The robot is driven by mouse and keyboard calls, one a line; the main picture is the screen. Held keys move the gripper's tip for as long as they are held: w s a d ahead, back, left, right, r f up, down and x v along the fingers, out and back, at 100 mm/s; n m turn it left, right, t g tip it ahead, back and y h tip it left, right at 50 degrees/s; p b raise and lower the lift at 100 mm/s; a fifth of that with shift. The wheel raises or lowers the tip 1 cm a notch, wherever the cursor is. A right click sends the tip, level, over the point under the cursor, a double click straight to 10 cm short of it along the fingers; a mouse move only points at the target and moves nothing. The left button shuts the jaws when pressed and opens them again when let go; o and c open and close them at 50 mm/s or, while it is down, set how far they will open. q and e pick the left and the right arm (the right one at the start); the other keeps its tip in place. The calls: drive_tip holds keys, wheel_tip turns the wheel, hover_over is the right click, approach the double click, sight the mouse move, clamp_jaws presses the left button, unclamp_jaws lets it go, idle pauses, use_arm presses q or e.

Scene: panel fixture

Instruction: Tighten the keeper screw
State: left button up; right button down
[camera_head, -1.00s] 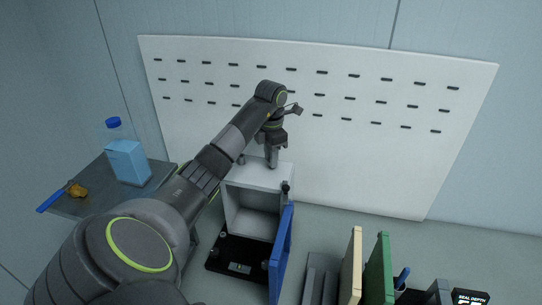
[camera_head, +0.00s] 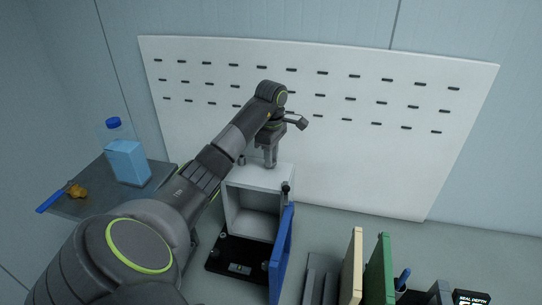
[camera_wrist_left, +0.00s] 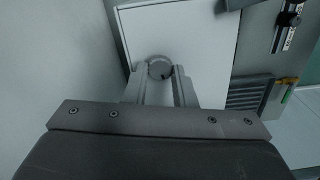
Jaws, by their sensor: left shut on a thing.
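The keeper screw shows in the left wrist view as a round grey knob (camera_wrist_left: 160,69) with a dark mark on its face, on the white top of the box. My left gripper (camera_head: 270,162) points down over the box (camera_head: 260,177) in the head view. In the left wrist view the fingers of my left gripper (camera_wrist_left: 160,80) are shut on the knob, one on each side. In the head view the fingers hide the knob. The blue door (camera_head: 281,253) of the box stands open at its right side. My right gripper is not in view.
A grey side table (camera_head: 85,203) at the left holds a blue bottle (camera_head: 128,160) and a blue-handled tool (camera_head: 50,200). A white slotted panel (camera_head: 400,165) stands behind. Beige (camera_head: 351,268) and green (camera_head: 379,270) boards stand at the lower right.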

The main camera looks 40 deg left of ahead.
use_arm(q)
drive_tip(key=shift+m, duration=1.3)
drive_tip(key=o, duration=1)
drive_tip(key=shift+w+d, duration=0.1)
drive_tip(key=shift+r, duration=0.1)
